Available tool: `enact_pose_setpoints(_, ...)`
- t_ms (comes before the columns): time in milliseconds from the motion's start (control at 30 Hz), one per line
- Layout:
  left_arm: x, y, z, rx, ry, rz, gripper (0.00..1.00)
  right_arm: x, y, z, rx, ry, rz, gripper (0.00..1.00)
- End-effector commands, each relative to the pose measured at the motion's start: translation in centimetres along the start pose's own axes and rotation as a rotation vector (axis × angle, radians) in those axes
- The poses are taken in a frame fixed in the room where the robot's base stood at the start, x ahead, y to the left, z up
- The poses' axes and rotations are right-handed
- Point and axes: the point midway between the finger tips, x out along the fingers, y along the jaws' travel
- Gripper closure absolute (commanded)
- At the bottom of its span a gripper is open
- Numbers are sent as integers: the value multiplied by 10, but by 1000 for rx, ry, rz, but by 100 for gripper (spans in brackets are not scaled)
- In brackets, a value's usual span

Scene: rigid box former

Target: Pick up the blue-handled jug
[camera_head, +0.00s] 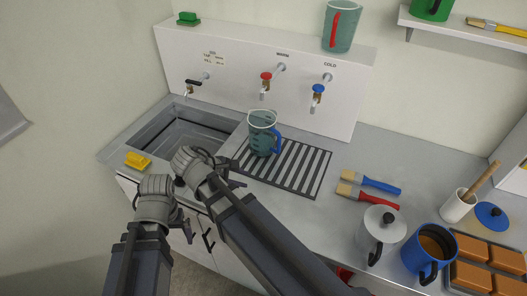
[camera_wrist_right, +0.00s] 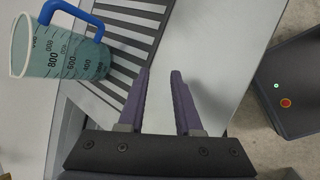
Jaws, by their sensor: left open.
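The blue-handled jug (camera_head: 262,136) is a clear teal measuring jug. It stands upright on the striped drain grid (camera_head: 312,178) right of the sink, its blue handle toward the right. In the right wrist view the jug (camera_wrist_right: 62,52) is at the upper left, with its blue handle (camera_wrist_right: 70,10) at the top. My right gripper (camera_head: 236,174) is near the grid's front left, apart from the jug; in its wrist view its two fingers (camera_wrist_right: 161,98) are spread with nothing between them. My left gripper (camera_head: 184,222) is open, by the counter's front edge, away from the jug.
A red-handled jug (camera_head: 340,28) stands on the ledge above the taps. The sink (camera_head: 180,132) with a yellow object (camera_head: 137,160) is at left.

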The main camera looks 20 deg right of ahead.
Motion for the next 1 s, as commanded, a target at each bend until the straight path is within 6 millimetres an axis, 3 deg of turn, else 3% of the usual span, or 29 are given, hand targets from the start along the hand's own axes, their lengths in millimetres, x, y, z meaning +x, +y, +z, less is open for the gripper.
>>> enact_pose_setpoints(33, 30, 3, -2, 0, 0, 0, 0, 24, 7, -7, -71, -57, 57, 67)
enact_pose_setpoints(100, 49, 5, -3, 0, 0, 0, 0, 38, 25, -4, -183, -150, 134, 67)
enact_pose_setpoints(233, 83, 8, -5, 0, 0, 0, 0, 54, 56, 5, -381, -344, 241, 67)
enact_pose_setpoints(400, 117, 11, -7, 0, 0, 0, 0, 58, 86, 14, -587, -588, 306, 67)
enact_pose_setpoints(633, 138, 13, -8, 0, 0, 0, 0, 52, 106, 22, -734, -792, 317, 67)
enact_pose_setpoints(1000, 139, 13, -8, 0, 0, 0, 0, 53, 116, 29, -763, -835, 315, 67)
